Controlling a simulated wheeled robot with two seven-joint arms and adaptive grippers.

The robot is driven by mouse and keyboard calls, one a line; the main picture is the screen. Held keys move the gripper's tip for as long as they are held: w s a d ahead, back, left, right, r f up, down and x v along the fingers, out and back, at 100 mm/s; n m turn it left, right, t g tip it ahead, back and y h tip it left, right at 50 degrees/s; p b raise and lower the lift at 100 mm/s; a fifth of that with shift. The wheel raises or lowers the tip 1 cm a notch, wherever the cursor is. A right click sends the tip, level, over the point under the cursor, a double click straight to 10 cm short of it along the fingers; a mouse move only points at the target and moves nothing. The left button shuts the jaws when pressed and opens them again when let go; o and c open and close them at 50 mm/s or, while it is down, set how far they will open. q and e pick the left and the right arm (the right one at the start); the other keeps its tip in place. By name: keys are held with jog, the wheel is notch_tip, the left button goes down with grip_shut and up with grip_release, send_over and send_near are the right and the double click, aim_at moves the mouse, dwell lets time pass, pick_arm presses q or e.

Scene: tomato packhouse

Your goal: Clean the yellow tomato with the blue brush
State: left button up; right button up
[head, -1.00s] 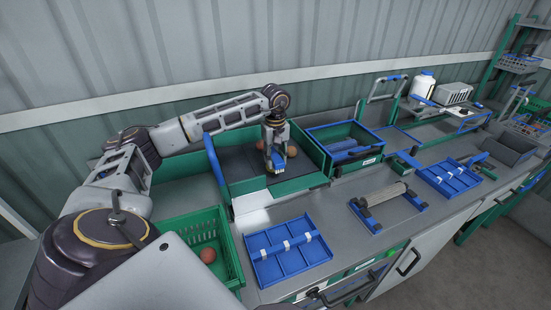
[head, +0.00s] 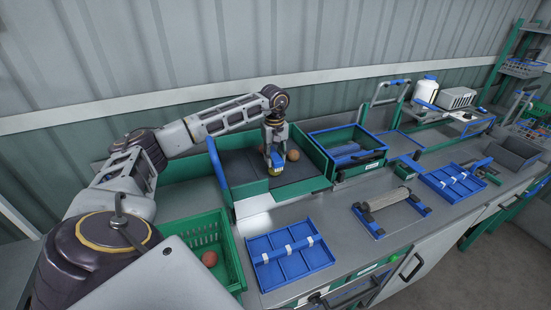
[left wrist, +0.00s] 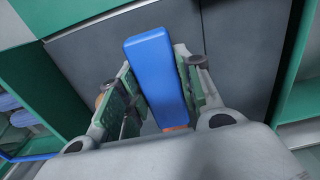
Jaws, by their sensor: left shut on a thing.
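My left gripper (head: 275,158) is low over the dark bed of the green-walled station, shut on the blue brush (left wrist: 156,68). The brush's long blue back lies between the two fingers in the left wrist view. In the head view a small yellow patch (head: 275,172) shows just under the brush; I cannot tell whether it is the yellow tomato or bristles. An orange-red tomato (head: 292,155) sits right of the gripper on the dark bed. Small orange bits show behind the fingers in the left wrist view. My right gripper is not in view.
A green crate (head: 234,262) with a reddish tomato (head: 209,258) stands at the front left. A blue divided tray (head: 290,262), a roller stand (head: 378,232) and another blue tray (head: 452,184) lie on the grey bench. A green bin (head: 371,143) with blue items adjoins the station.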

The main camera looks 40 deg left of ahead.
aim_at(278, 160)
pick_arm(q)
jog(key=shift+w+a, duration=0.2)
jog(key=shift+a, duration=0.15)
jog(key=shift+w+a, duration=0.1)
jog(key=shift+a, duration=0.05)
jog(key=shift+s+d, duration=0.2)
jog(key=shift+d, duration=0.1)
jog(key=shift+s+d, duration=0.4)
jog(key=shift+d, duration=0.45)
jog(key=shift+s+d, duration=0.4)
jog(key=shift+d, duration=0.4)
jog(key=shift+a, duration=0.1)
dwell(0.4)
jog(key=shift+w+a, duration=0.45)
jog(key=shift+a, duration=0.4)
jog(key=shift+w+a, duration=0.45)
jog(key=shift+a, duration=0.4)
jog(key=shift+w+a, duration=0.1)
jog(key=shift+a, duration=0.05)
jog(key=shift+d, duration=0.2)
